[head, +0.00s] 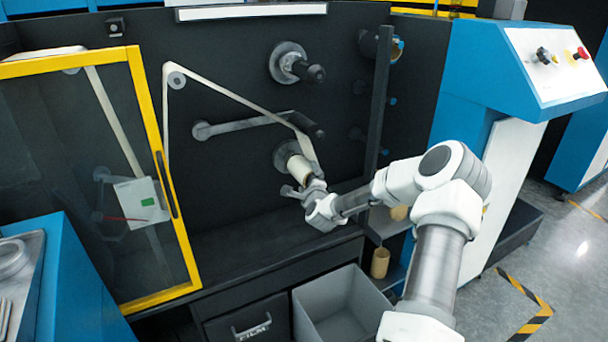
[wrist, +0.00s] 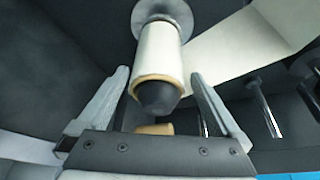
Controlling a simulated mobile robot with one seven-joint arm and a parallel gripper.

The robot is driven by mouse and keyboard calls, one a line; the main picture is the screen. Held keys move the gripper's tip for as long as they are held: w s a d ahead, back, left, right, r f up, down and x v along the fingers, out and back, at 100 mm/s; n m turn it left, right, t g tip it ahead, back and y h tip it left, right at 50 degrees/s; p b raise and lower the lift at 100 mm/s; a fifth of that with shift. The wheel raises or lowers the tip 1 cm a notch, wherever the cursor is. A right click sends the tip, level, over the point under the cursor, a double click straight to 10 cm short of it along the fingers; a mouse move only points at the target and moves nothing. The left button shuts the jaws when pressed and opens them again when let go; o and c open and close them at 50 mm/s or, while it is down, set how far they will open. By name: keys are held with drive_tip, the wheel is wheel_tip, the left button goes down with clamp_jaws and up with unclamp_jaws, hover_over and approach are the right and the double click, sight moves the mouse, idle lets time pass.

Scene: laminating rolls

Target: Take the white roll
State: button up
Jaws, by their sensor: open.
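The white roll (head: 299,168) sits on a spindle that sticks out of the dark machine panel, with white film running from it. In the wrist view the white roll (wrist: 158,55) shows a tan core edge and the dark rounded spindle tip (wrist: 158,97) facing me. My gripper (head: 300,190) is at the near end of the roll. In the wrist view my gripper (wrist: 160,88) is open, with one finger on each side of the roll's near end and gaps visible between. Whether the fingers reach along the roll's sides is hard to tell.
An empty grey bin (head: 345,305) stands below. A yellow-framed clear door (head: 158,160) is at the left. An upper spindle (head: 297,67) and a grey bar (head: 245,125) stick out near the film. A dark upright post (head: 378,110) and a tan core (head: 380,263) are at the right.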

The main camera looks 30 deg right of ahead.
drive_tip(key=shift+a+b+x, duration=0.15)
drive_tip(key=shift+b+x, duration=0.2)
drive_tip(key=shift+x, duration=1.05)
drive_tip(key=shift+a+b+x, duration=0.15)
drive_tip(key=shift+b+x, duration=0.2)
drive_tip(key=shift+x, duration=1)
drive_tip(key=shift+w+f, duration=0.1)
drive_tip(key=shift+w, duration=0.05)
drive_tip(key=c, duration=1.3)
drive_tip(key=shift+r+p, duration=0.2)
drive_tip(key=shift+p, duration=0.1)
